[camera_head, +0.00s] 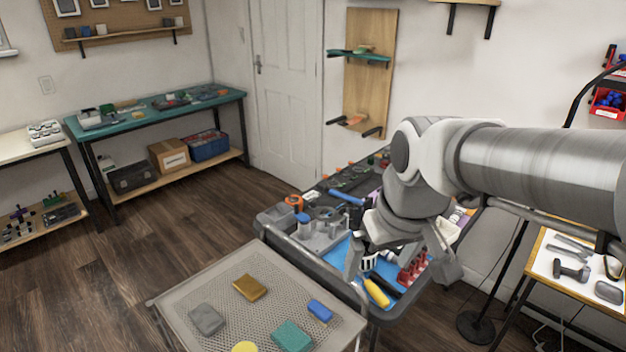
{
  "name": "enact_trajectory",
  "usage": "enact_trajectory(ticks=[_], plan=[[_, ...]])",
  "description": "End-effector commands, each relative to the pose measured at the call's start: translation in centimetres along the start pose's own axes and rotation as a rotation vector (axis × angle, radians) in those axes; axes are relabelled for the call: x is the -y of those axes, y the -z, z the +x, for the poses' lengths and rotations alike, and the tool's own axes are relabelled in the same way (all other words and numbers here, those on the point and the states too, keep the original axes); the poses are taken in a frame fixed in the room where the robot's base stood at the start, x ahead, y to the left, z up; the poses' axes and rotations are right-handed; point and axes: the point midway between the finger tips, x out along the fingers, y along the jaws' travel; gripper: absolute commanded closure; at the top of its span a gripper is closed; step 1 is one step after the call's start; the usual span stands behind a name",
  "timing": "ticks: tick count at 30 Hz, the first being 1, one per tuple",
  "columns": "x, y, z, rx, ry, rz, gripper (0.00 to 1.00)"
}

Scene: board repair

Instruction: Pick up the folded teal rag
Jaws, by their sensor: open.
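The teal rag (292,336) lies on the perforated grey tray table (190,277) at the bottom of the view, near its front edge. It looks like a flat, folded block and lies clear of its neighbours. My gripper (402,283) is open and hangs over the tool cart to the right of and beyond the rag. Its fingers point down, one at the left and one at the right. It is well apart from the rag, and no held object shows between the fingers.
Around the rag lie a blue block (320,310), a yellow round item (245,347), a grey cloth (207,319) and a mustard cloth (250,287). The crowded tool cart (270,222) holds a yellow-handled tool (376,292). Open floor (130,265) lies left.

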Motion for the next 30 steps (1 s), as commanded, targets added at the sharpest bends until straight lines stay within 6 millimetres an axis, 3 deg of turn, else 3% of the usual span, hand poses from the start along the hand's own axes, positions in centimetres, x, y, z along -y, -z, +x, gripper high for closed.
enact_trajectory(ticks=[6, 15, 24, 30], plan=[[2.3, 3.1, 4.8, 0.08, 0.034, -0.132, 0.0], [6.1, 6.4, 12.0, 0.18, 0.071, -0.311, 0.0], [10.3, 7.8, 19.2, 0.266, 0.098, -0.472, 0.0], [11.4, 7.9, 21.2, 0.289, 0.104, -0.516, 0.0]])
